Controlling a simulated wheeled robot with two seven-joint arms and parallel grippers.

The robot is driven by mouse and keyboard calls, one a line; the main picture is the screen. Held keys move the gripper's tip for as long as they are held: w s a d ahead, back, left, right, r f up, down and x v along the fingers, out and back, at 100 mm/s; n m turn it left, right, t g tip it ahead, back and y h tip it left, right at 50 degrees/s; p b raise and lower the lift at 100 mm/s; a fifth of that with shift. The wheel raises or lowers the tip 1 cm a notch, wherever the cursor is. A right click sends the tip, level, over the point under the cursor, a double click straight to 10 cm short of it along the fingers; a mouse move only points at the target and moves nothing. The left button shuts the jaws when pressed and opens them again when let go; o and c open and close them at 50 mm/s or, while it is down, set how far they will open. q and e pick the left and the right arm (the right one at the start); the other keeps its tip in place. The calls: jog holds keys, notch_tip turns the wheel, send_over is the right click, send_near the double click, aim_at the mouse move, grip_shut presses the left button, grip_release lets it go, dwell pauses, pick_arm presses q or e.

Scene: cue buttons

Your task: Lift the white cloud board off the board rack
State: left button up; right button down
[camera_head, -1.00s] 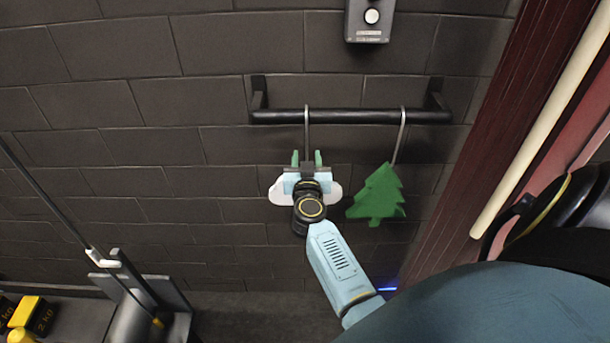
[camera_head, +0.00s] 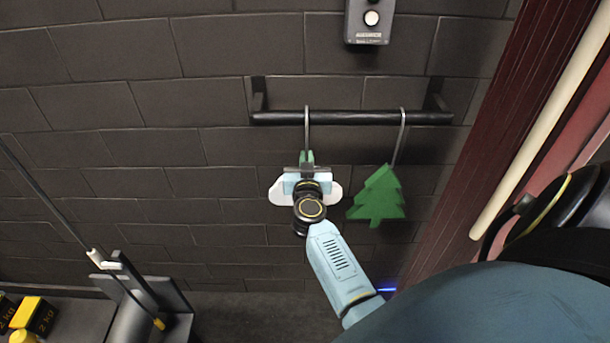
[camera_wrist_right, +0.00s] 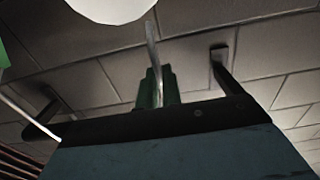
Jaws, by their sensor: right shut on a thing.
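The white cloud board (camera_head: 279,191) hangs by a metal hook (camera_head: 307,131) from the black bar of the board rack (camera_head: 350,117). My right gripper (camera_head: 307,160) is in front of the board and hides its middle; its green fingers are together on the hook's lower part, at the board's top. In the right wrist view the green fingers (camera_wrist_right: 157,88) are closed around the hook (camera_wrist_right: 152,50), and a white part of the board (camera_wrist_right: 112,8) shows at the top edge. The hook's top is still over the bar. My left gripper is not in view.
A green tree board (camera_head: 377,197) hangs on its own hook just to the right. A grey button box (camera_head: 369,22) is on the wall above the rack. A dark red frame with a pale pole (camera_head: 540,120) stands at the right. Yellow weights (camera_head: 26,312) are at the lower left.

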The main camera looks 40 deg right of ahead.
aim_at(307, 143)
jog(key=shift+r+p, duration=1.2)
jog(key=shift+r, duration=0.05)
jog(key=shift+r+p, duration=0.55)
jog(key=shift+r, duration=0.65)
jog(key=v, duration=1.4)
